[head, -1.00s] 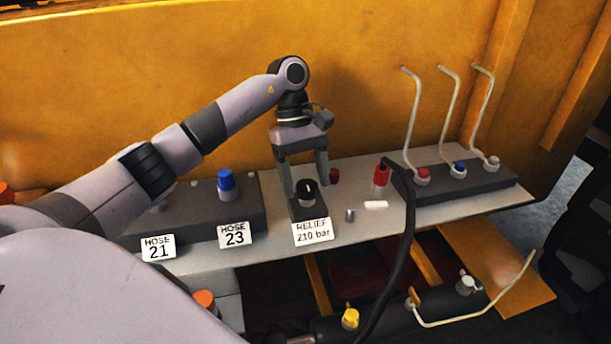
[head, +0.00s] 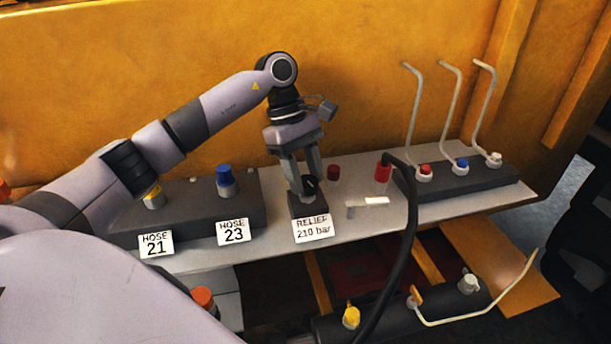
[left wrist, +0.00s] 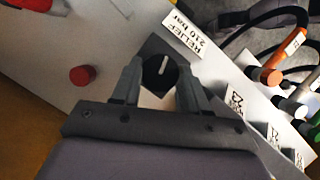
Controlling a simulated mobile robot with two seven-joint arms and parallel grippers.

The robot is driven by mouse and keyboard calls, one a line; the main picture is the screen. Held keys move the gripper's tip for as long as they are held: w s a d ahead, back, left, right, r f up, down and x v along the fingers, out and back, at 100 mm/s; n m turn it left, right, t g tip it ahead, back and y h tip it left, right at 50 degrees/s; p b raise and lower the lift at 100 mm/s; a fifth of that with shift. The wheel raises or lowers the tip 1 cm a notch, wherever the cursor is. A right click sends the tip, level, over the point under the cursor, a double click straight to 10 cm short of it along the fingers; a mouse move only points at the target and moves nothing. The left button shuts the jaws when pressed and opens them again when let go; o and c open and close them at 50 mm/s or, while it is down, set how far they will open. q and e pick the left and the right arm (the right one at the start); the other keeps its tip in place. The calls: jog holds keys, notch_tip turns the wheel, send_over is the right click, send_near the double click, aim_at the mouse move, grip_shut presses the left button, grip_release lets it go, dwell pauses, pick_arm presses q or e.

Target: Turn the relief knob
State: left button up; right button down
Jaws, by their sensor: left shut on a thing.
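The relief knob (head: 310,186) is black and round with a white pointer line, on a dark block behind the label "RELIEF 210 bar" (head: 312,229). My left gripper (head: 307,188) comes down on it from above, its two fingers on either side of it and shut on it. In the left wrist view the knob (left wrist: 159,72) sits between the fingertips, its white line showing on top. The label (left wrist: 184,34) lies just beyond it. My right gripper is in neither view.
A red cap (head: 333,173) stands just right of the knob. A red-ended black hose (head: 408,215) rises nearby. The block with "HOSE 21" and "HOSE 23" (head: 233,233) is to the left. Bent levers (head: 448,110) stand on a dark block at right.

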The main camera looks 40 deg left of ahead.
pick_arm(q)
jog(key=n, duration=0.2)
jog(key=n+t+b, duration=0.1)
jog(key=shift+s+f+n+t, duration=0.1)
jog(key=shift+s+n+t, duration=0.05)
jog(key=shift+n+t, duration=0.2)
jog(key=n+t+b, duration=0.1)
jog(key=n, duration=0.2)
jog(key=shift+s+n, duration=0.1)
jog(key=shift+n, duration=0.25)
jog(key=n+t+y+b, duration=0.1)
jog(key=n, duration=0.2)
jog(key=shift+s+d+n, duration=0.1)
jog(key=shift+n, duration=0.2)
jog(key=shift+n+t+y, duration=0.3)
jog(key=shift+n+t, duration=0.05)
jog(key=shift+n, duration=0.35)
jog(key=o, duration=1)
jog(key=shift+o, duration=0.3)
jog(key=shift+r, duration=0.2)
